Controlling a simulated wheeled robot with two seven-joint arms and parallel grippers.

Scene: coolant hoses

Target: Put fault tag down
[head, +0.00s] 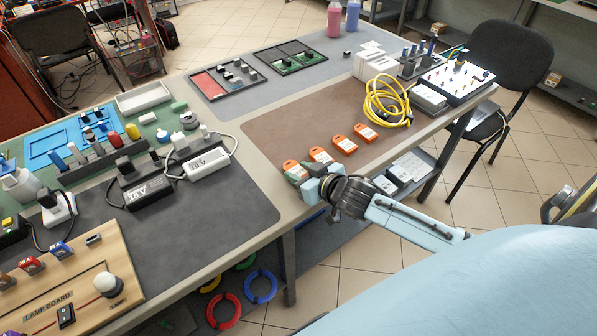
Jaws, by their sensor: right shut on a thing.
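Several orange fault tags with white labels show along the front part of the brown mat (300,125). Three of them, a left one (320,155), a middle one (345,146) and a right one (366,133), lie in a slanting row. My right gripper (299,173) is at the mat's near left corner, shut on the nearest orange fault tag (291,165). Its fingers hide part of that tag. I cannot tell whether the held tag touches the mat. My left gripper is out of view.
A coiled yellow cable (388,101) lies right of the tags. A dark mat (190,215) at left carries black and white power adapters. Black-framed trays (228,80) stand behind. The brown mat behind the tags is clear. A black chair (508,60) stands at right.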

